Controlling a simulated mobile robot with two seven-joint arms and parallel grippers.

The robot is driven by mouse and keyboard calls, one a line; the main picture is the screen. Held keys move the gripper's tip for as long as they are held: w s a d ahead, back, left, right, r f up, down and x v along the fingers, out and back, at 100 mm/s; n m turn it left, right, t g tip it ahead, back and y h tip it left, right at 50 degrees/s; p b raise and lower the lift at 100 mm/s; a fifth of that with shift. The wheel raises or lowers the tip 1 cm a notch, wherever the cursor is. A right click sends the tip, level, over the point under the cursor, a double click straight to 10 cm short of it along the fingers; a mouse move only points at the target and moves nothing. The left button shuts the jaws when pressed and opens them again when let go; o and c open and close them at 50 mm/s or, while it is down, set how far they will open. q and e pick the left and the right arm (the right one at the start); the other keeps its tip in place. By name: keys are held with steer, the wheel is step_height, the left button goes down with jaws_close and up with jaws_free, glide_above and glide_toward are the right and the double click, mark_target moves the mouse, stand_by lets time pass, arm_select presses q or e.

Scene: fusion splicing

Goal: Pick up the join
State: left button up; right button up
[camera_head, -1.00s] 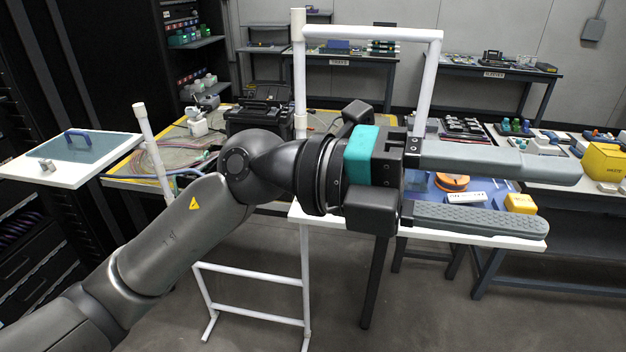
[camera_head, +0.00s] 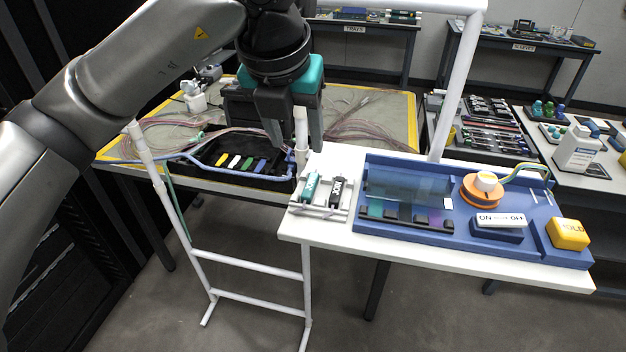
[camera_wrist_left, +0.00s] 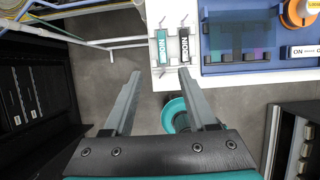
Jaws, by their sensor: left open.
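The join is a small teal piece (camera_head: 310,187) with white lettering, lying in a pale holder (camera_head: 322,211) at the left end of the white table. It also shows in the left wrist view (camera_wrist_left: 162,47), where it reads JOIN. A black piece (camera_head: 337,192) of similar size lies to its right in the same holder, also in the left wrist view (camera_wrist_left: 184,46). My left gripper (camera_head: 298,147) points down, open and empty, behind and above the holder in the head view. In the left wrist view its fingertips (camera_wrist_left: 160,74) lie apart below the join. My right gripper is not in view.
A blue station (camera_head: 400,229) with a clear cover, an orange spool (camera_head: 483,191), an ON/OFF switch (camera_head: 500,222) and a yellow block (camera_head: 568,233) fills the table's right. A white pipe frame (camera_head: 452,90) rises behind. A black case (camera_head: 262,184) with coloured pieces stands left.

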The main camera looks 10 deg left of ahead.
arm_select(q)
glide_toward(309, 187)
steer(key=shift+a+x, duration=0.2)
steer(key=shift+x, duration=1.75)
steer(key=x, duration=0.4)
steer(key=shift+d+f, duration=0.2)
steer(key=shift+d, duration=0.05)
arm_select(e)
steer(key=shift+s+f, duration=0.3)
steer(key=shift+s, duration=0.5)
arm_select(q)
jaws_close()
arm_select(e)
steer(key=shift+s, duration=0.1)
